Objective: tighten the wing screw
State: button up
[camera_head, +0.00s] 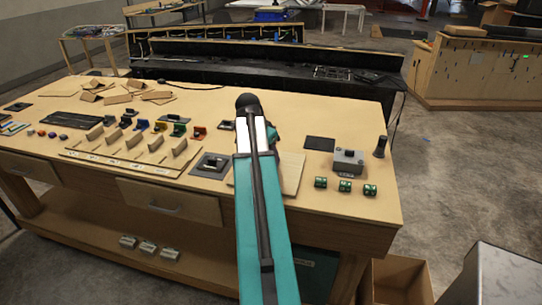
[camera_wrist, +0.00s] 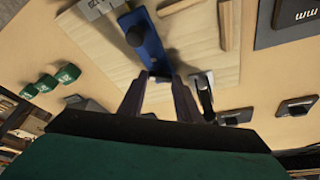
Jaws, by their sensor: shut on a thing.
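My gripper (camera_wrist: 160,78) reaches down to a light wooden board in the wrist view. Its two dark fingers straddle the near end of a blue fixture (camera_wrist: 152,50), which has a dark round knob on top. The jaws are shut on the wing screw at that end; the screw is mostly hidden between the fingers, so its turn angle cannot be told. In the head view my teal arm covers the gripper, fixture and screw.
Right of the arm are a grey box (camera_head: 348,161) with a black top part, a dark cylinder (camera_head: 380,147), a dark mat (camera_head: 318,144) and three green blocks (camera_head: 345,186). Left are a dark square plate (camera_head: 210,165) and a rack with wooden dividers (camera_head: 135,148).

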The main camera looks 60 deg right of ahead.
jog(key=shift+w+d+r+m, duration=0.1)
jog(key=shift+d+r+m, duration=0.15)
jog(key=shift+m, duration=0.25)
jog(key=shift+g, duration=0.3)
jog(key=o, duration=0.9)
jog(key=shift+a, duration=0.1)
jog(key=shift+o, duration=0.9)
jog(key=shift+a+f, duration=0.1)
jog(key=shift+f, duration=0.05)
jog(key=shift+a, duration=0.1)
jog(key=b+v, duration=0.3)
jog(key=v, duration=1)
jog(key=shift+r, duration=0.4)
